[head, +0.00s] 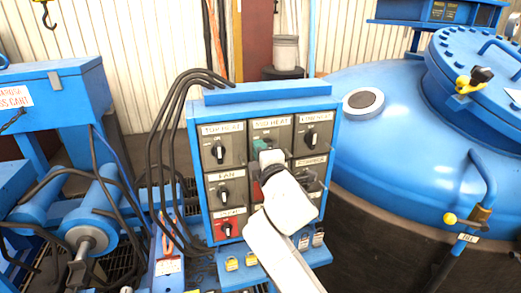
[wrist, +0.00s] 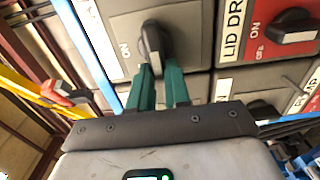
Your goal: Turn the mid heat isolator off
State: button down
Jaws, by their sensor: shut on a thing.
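The mid heat isolator is in the top row, middle, of the blue-framed switch panel in the head view; its label plate (head: 271,123) shows, but my gripper (head: 262,148) and arm cover most of its handle. In the wrist view its dark handle (wrist: 152,42) stands out from a grey plate, with "ON" printed to its left. The green fingers of my gripper (wrist: 160,70) are shut on the near end of this handle, one on each side. Its exact setting is hard to read.
The top heat (head: 219,151) and low heat (head: 312,137) switches flank it closely. A red lid drive switch (wrist: 293,27) is at right in the wrist view. Black cables (head: 160,140) hang left of the panel. A large blue vessel (head: 400,130) stands right.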

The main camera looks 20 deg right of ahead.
jog(key=shift+a+f, duration=0.1)
jog(key=c, duration=1.1)
grip_release()
jog(key=s+b, duration=0.1)
jog(key=s, duration=0.9)
jog(key=shift+s, duration=0.4)
